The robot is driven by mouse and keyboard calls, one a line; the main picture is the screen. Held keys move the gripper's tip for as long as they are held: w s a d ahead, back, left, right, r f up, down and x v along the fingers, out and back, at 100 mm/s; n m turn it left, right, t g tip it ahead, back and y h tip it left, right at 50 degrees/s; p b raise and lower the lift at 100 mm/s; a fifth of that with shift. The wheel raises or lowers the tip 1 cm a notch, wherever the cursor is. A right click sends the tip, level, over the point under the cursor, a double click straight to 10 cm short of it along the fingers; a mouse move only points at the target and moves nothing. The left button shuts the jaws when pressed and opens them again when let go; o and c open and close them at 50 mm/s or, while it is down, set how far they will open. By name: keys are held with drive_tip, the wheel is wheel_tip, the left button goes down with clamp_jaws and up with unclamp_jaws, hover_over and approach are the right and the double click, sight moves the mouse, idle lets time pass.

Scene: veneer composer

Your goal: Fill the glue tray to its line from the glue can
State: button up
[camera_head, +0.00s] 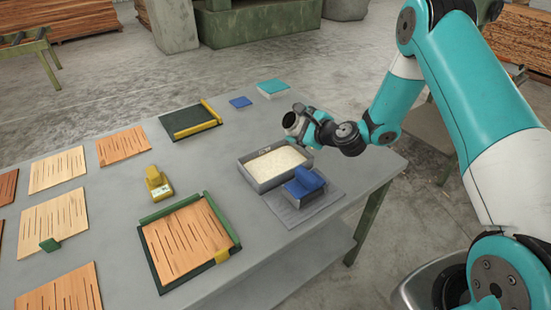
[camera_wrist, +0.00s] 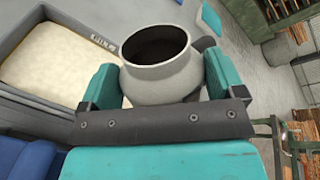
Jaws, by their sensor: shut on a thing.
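The glue tray (camera_head: 248,178) is a grey rectangular tray on the table, with pale cream glue (camera_head: 277,164) across its floor. It also shows at the left of the wrist view (camera_wrist: 18,88). My gripper (camera_head: 311,125) is shut on the glue can (camera_wrist: 160,65), a round grey pot with a dark open mouth and a stub on its right side. In the head view the can (camera_head: 290,122) is held above the tray's back right edge, tilted. I see no stream of glue. A small dark marking shows on the tray's inner wall; I cannot tell the level against it.
A blue block-shaped tool (camera_head: 304,182) sits on a grey mat (camera_head: 314,207) in front of the tray. A green-framed veneer sheet (camera_head: 187,243), a yellow device (camera_head: 158,182) and a dark framed board (camera_head: 190,121) stand to the left. Several veneer sheets lie further left.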

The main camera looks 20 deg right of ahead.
sight(295, 135)
drive_tip(key=shift+a+f+n+h+p, duration=0.1)
drive_tip(key=shift+f+n+h+p, duration=0.45)
drive_tip(key=shift+n, duration=0.35)
idle(3.1)
drive_tip(key=shift+a+f+n+h+b, duration=0.2)
drive_tip(key=shift+f+n+h+b, duration=0.3)
drive_tip(key=shift+f, duration=0.7)
idle(1.2)
drive_tip(key=shift+a+r+n+p, duration=0.1)
drive_tip(key=shift+a+n+p, duration=0.3)
drive_tip(key=shift+p, duration=0.55)
idle(0.7)
